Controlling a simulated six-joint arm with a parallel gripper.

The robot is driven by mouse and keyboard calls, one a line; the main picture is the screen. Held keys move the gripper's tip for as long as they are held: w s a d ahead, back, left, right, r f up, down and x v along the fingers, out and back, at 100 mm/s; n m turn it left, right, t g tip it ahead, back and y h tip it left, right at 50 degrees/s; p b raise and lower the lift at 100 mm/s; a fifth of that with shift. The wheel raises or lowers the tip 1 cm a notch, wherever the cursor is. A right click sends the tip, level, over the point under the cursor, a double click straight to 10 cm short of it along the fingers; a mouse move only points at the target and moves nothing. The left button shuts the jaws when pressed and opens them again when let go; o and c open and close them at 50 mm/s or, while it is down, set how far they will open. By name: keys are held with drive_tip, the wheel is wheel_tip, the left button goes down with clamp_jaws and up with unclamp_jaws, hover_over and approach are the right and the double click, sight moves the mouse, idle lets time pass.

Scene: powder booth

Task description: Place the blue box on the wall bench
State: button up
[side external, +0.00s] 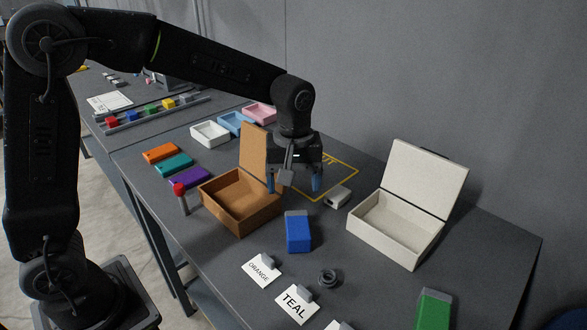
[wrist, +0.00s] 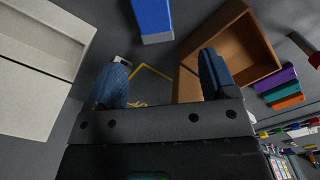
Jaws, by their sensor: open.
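The blue box (side external: 298,232), with a grey end, stands on the dark grey bench top in front of my gripper, between the brown open box and the white open box. It also shows in the wrist view (wrist: 152,18) at the top, cut off by the edge. My gripper (side external: 293,183) is open and empty, fingers pointing down, above the bench beside the brown box. In the wrist view its two blue-tipped fingers (wrist: 162,78) are spread apart, with nothing between them. Another grey bench (side external: 150,118) stands at the back left; I cannot tell which is the wall bench.
A brown open box (side external: 240,222) and a white open box (side external: 385,238) flank the blue box. A yellow outline (side external: 350,164) and a small white object (side external: 338,196) lie behind. Label cards (side external: 296,303), a dark ring (side external: 328,278) and a green box (side external: 434,310) are in front.

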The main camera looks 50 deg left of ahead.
drive_tip(key=shift+s+r, duration=0.1)
drive_tip(key=shift+r, duration=1.5)
drive_tip(key=s+a+r+m+t, duration=0.3)
drive_tip(key=s+a+r+m, duration=0.1)
drive_tip(key=s, duration=0.6)
drive_tip(key=shift+s+r+m, duration=0.15)
drive_tip(key=shift+r+m, duration=0.35)
drive_tip(key=shift+r, duration=0.2)
drive_tip(key=shift+o, duration=0.5)
drive_tip(key=s+a+f+m+t, duration=0.1)
drive_tip(key=s+a+m+t, duration=0.1)
drive_tip(key=s+m, duration=0.3)
drive_tip(key=s, duration=0.4)
drive_tip(key=shift+a+f+t, duration=0.15)
drive_tip(key=shift+f+t, duration=0.1)
drive_tip(key=shift+t, duration=0.05)
